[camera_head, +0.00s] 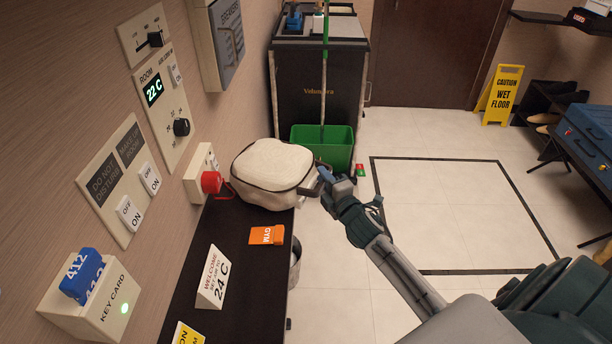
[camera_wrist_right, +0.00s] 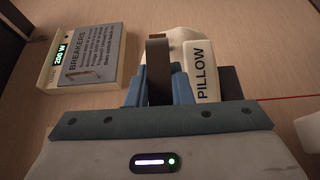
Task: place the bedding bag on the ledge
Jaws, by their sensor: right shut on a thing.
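The bedding bag (camera_head: 272,168), cream with dark trim, is at the far end of the black ledge (camera_head: 245,290), close to the wall. I cannot tell whether its underside rests on the ledge. My right gripper (camera_head: 327,178) is at the bag's right side. In the right wrist view the right gripper (camera_wrist_right: 168,88) is shut on the bag's dark strap (camera_wrist_right: 159,70), and part of the cream bag (camera_wrist_right: 183,40) shows behind it, with a tag (camera_wrist_right: 205,70) reading PILLOW beside the strap. My left gripper is not in view.
A red plug (camera_head: 211,182) juts from the wall beside the bag. An orange GYM card (camera_head: 267,235) and a white welcome sign (camera_head: 212,279) are on the ledge. A green bucket (camera_head: 335,153) and cart (camera_head: 312,85) stand beyond.

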